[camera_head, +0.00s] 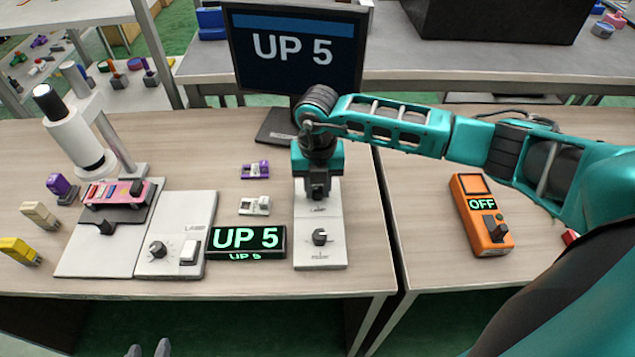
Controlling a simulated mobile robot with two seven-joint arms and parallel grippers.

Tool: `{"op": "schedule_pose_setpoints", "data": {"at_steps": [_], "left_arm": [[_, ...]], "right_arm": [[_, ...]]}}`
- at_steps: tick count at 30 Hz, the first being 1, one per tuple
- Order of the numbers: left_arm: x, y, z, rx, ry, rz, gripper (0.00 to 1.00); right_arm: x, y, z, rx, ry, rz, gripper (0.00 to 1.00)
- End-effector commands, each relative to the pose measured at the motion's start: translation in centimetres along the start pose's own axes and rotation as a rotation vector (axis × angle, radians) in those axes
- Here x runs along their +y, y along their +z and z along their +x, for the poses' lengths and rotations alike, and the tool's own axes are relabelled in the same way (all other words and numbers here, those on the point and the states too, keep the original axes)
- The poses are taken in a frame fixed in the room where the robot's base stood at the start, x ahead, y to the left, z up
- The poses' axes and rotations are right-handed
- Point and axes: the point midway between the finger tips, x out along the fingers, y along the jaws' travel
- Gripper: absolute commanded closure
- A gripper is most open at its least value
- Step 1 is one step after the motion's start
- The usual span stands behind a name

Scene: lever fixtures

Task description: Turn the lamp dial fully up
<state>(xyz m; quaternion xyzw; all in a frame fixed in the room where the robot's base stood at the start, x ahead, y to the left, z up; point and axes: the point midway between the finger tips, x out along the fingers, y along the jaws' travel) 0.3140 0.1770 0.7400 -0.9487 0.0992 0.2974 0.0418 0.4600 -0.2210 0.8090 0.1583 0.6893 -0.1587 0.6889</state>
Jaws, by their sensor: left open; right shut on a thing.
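A pale control panel (334,258) lies on the table in the middle of the head view. My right gripper (318,196) points down over its upper part and is shut on a dial there, which the fingers mostly hide. I take this for the lamp dial; the small label just below the fingers is too blurred to read surely. A second dark knob (320,237) sits lower on the same panel, free of the gripper. Only two grey fingertips of my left gripper (148,351) show at the bottom edge, apart and empty.
A monitor (295,50) and a small display (247,242) both read "UP 5". Another panel (177,215) with a knob and a rocker switch lies left, beside a microscope (75,140). An orange handheld meter (481,215) reading "OFF" lies right. Small blocks lie around.

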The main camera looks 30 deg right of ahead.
Motion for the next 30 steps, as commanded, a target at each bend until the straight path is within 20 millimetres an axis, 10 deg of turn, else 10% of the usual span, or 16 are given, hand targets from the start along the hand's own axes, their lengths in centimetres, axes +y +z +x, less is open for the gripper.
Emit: {"op": "schedule_pose_setpoints", "data": {"at_steps": [14,15,23,30], "left_arm": [[-0.02,-0.42,0.11,0.008,0.0,0.001,0.57],[-0.02,-0.43,0.11,0.008,0.0,0.001,0.57],[-0.03,-0.42,0.1,0.009,0.0,0.0,0.57],[-0.04,-0.39,0.06,0.008,-0.001,0.0,0.57]], "right_arm": [[-0.02,0.05,-0.06,-0.001,0.0,0.016,1.0],[-0.02,0.06,-0.06,-0.001,0.0,0.016,0.72],[-0.01,0.03,-0.03,-0.001,0.0,0.014,0.49],[0.01,0.03,-0.13,-0.001,0.001,0.013,0.49]]}}
